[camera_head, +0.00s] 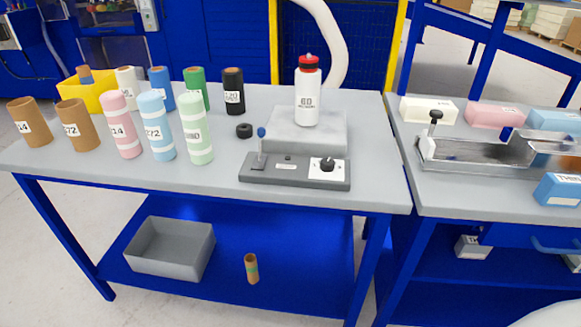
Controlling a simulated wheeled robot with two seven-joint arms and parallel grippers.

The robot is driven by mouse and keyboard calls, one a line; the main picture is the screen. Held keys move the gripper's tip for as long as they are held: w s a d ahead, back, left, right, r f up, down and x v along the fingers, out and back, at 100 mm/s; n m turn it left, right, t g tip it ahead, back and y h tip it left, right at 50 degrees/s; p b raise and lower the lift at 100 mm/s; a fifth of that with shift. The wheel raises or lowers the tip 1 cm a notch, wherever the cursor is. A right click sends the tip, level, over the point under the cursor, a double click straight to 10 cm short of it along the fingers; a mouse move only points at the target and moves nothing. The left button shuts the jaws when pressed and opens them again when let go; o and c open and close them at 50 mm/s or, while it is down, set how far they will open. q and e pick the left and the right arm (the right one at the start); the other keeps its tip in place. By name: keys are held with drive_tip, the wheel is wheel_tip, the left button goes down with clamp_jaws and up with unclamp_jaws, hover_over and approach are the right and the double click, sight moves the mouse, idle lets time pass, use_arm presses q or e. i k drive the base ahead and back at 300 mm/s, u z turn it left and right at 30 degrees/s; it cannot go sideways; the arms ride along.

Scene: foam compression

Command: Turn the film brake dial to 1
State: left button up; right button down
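The film brake dial (327,165) is a black knob on a small white plate at the right end of a dark grey control panel (294,183) on the table. The markings around the knob are too small to read, so I cannot tell its setting. A lever with a blue knob (261,132) stands at the panel's left end. A grey platform (307,129) sits behind the panel and bears a white bottle (307,97) with a red and black cap. Neither of my grippers is in view.
Several rolls, including a pink roll (123,128) and a brown tube (77,126), stand on the left of the table (210,175). A metal fixture (470,155) is on the right table. The front table edge before the panel is clear.

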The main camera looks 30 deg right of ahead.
sight(327, 165)
drive_tip(key=u, duration=0.05)
drive_tip(key=k, duration=1.1)
drive_tip(key=z, duration=1)
drive_tip(key=i, duration=1.4)
drive_tip(key=u, duration=0.8)
